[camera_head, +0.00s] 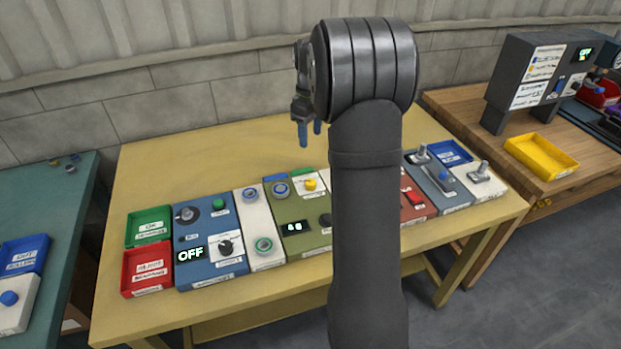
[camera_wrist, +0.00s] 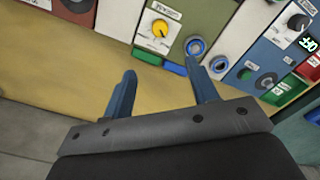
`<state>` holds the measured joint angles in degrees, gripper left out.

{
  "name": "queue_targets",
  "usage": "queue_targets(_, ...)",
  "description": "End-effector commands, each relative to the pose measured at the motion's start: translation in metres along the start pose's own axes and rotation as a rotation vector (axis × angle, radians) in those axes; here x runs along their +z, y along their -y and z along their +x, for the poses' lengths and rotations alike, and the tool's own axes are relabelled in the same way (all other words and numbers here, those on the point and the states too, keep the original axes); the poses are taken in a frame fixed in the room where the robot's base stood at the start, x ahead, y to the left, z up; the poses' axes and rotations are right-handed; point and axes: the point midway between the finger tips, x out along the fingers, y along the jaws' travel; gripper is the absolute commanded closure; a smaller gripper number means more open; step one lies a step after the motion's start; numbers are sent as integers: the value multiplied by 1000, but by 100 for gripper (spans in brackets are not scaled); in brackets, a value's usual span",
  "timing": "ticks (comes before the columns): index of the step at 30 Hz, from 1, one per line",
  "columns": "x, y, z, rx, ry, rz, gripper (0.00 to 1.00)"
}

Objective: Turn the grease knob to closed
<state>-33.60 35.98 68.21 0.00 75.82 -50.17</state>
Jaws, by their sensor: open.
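Several knobs show on the row of panels, but their labels are too small to read, so I cannot tell which one is the grease knob. A yellow knob (camera_head: 310,184) sits on the olive panel (camera_head: 289,210); it also shows in the wrist view (camera_wrist: 160,27) on a white plate. A black knob (camera_head: 230,247) with a pointer sits on a white plate on the blue panel (camera_head: 198,269); the wrist view shows it too (camera_wrist: 299,20). My gripper (camera_head: 310,131) is open and empty above the back of the table, apart from the panels; its blue fingers (camera_wrist: 162,72) point toward them.
The yellow table (camera_head: 178,160) is clear behind the panels. Red (camera_head: 147,270) and green (camera_head: 148,229) trays stand at the left end. A blue tray (camera_head: 450,152) and levers are at the right. My arm hides the middle panels.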

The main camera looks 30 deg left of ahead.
Motion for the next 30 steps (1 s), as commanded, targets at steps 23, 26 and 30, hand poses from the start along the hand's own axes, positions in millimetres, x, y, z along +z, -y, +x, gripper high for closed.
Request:
queue_targets(23,0,1,150,-1,0,2,46)
queue_targets(26,0,1,160,0,-1,2,46)
queue_targets(30,0,1,168,0,-1,2,46)
